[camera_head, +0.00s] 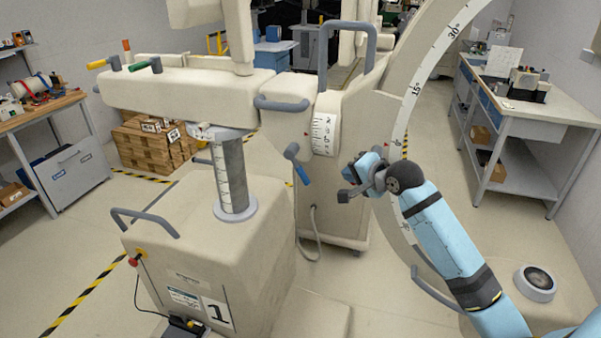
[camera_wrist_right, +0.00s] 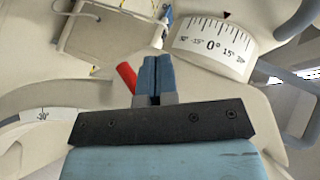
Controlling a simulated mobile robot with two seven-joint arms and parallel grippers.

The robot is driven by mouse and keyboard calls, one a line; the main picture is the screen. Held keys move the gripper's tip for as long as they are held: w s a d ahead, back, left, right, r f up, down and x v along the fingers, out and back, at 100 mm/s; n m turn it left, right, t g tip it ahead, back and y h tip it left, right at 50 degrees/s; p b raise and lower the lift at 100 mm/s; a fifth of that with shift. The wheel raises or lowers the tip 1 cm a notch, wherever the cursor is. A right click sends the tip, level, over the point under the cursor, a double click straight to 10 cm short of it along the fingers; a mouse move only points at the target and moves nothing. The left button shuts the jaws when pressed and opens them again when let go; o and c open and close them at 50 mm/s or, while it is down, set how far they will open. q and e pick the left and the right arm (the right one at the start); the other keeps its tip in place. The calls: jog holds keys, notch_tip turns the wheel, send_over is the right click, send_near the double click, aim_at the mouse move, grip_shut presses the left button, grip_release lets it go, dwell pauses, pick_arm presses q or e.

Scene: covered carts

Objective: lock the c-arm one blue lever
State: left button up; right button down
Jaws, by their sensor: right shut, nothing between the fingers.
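The C-arm unit marked 1 (camera_head: 215,312) stands in the middle of the head view, a beige machine with a vertical column. Its blue lever (camera_head: 298,165) hangs tilted from the joint below the horizontal arm, beside the angle scale. My right gripper (camera_head: 345,194) is to the right of the blue lever and apart from it. In the right wrist view the two fingers of my right gripper (camera_wrist_right: 155,62) are together with nothing between them. A red lever (camera_wrist_right: 126,76) shows just left of the fingers. My left gripper is out of view.
The large C-shaped arc (camera_head: 413,92) rises just behind my right arm. Yellow (camera_head: 97,64) and green (camera_head: 141,66) handled levers sit on the horizontal arm. A grey rail handle (camera_head: 145,222) juts from the base. Workbenches (camera_head: 545,120) line the right wall; open floor lies between.

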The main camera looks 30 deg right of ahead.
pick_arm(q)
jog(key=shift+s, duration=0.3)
pick_arm(e)
jog(key=shift+s+d+r, duration=0.1)
jog(key=p, duration=0.2)
send_near(300, 165)
jog(key=w+d+f, duration=0.3)
jog(key=d+f, duration=0.1)
jog(key=d, duration=0.1)
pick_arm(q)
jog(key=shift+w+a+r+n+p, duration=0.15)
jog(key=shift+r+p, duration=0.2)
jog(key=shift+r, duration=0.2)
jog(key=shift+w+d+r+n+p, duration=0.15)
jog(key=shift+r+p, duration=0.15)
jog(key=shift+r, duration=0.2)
pick_arm(e)
jog(key=w+a+f, duration=0.2)
jog(key=a, duration=0.1)
jog(key=shift+w+f, duration=0.2)
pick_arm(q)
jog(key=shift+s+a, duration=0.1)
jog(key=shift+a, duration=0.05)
pick_arm(e)
jog(key=shift+f, duration=0.1)
